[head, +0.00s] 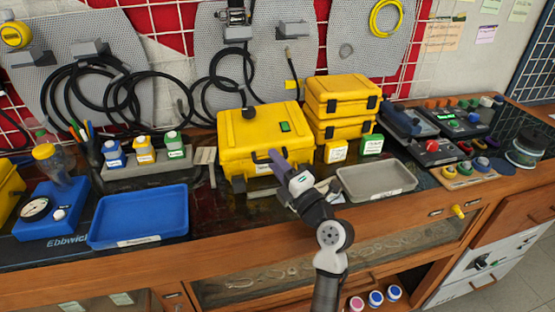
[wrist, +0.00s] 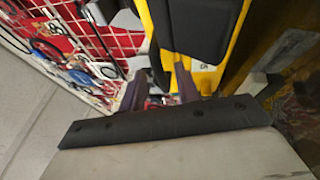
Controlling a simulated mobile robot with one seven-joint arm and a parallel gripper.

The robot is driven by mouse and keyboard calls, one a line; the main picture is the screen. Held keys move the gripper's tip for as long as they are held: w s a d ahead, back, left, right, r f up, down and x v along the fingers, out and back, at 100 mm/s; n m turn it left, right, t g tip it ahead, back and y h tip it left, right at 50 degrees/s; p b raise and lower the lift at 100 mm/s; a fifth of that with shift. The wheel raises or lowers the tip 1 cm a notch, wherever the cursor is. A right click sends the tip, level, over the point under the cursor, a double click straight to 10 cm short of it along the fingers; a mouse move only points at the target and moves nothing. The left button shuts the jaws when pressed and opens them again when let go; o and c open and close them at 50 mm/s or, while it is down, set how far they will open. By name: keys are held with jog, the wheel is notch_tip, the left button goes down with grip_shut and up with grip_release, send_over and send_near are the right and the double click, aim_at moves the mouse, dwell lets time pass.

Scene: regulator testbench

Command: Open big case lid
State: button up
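The big yellow case (head: 238,135) stands on the bench in the middle of the head view. Its lid looks shut, with a dark handle and a green label on top. My gripper (head: 279,162) is at the front face of the case, its fingers close to the front edge near a dark latch or handle. In the wrist view the two purple-grey fingers of my gripper (wrist: 160,88) are apart. The yellow case (wrist: 212,72) with a black part (wrist: 200,25) fills the top there. Whether the fingers touch the case cannot be told.
Two smaller yellow cases (head: 340,95) are stacked just right of the big case. A grey tray (head: 375,182) lies right of my arm, and a blue tray (head: 138,217) lies to the left. Small bottles (head: 144,150) stand in a holder at the left. Hoses hang behind.

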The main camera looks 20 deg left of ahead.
grip_shut()
dwell(0.4)
